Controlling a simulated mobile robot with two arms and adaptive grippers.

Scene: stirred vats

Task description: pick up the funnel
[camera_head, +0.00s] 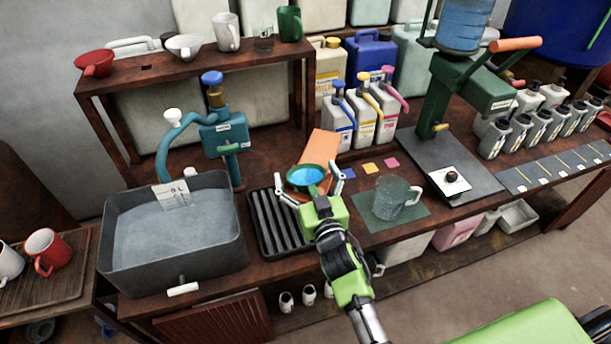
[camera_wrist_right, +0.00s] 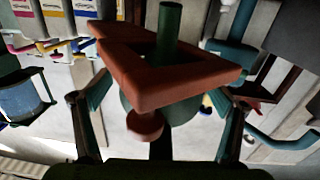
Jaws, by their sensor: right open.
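The funnel (camera_head: 306,175) has a dark green rim and a blue inside in the head view. It sits at an orange-brown holder (camera_head: 318,147) above the bench. In the wrist view, which looks upside down, the holder (camera_wrist_right: 170,85) hides much of the funnel, and a green tube (camera_wrist_right: 169,30) shows by its opening. My right gripper (camera_head: 310,189) is open, with one finger on each side of the funnel. Its spread fingers also show in the wrist view (camera_wrist_right: 163,105); I cannot tell whether they touch the funnel. My left gripper is not in view.
A black ribbed rack (camera_head: 274,222) lies below the funnel, beside a grey water basin (camera_head: 172,235). A clear jug (camera_head: 392,197) stands on a green mat to the right. Pump bottles (camera_head: 362,120) stand behind. Other cups line the wooden shelf (camera_head: 190,65).

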